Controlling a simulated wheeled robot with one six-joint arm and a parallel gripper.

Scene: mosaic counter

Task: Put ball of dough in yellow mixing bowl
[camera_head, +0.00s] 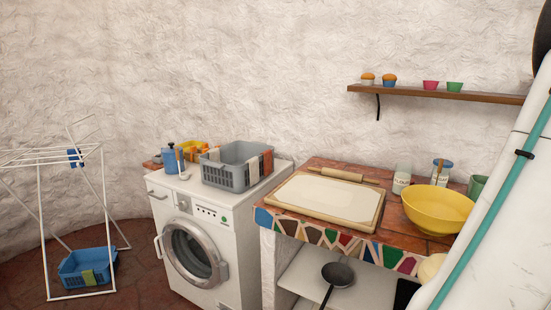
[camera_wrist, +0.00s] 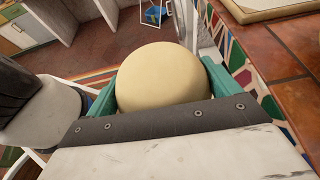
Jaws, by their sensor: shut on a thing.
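The ball of dough (camera_wrist: 165,75) is pale and round. In the wrist view it sits between the two teal fingers of my gripper (camera_wrist: 163,85), which is shut on it. The mosaic counter's edge is to the right of the gripper there, and the floor shows beyond the ball. The yellow mixing bowl (camera_head: 437,209) stands upright on the right part of the counter in the head view, and the inside I can see is empty. A pale rounded thing (camera_head: 431,268), probably the held dough, shows partly at the lower right, in front of the counter and below the bowl.
A pastry board (camera_head: 288,203) with a rolling pin (camera_head: 336,174) lies left of the bowl. Jars (camera_head: 402,179) and a green cup (camera_head: 477,187) stand close around the bowl. A wall shelf (camera_head: 490,97) is above. A washing machine (camera_head: 221,278) with a grey basket (camera_head: 222,177) stands left.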

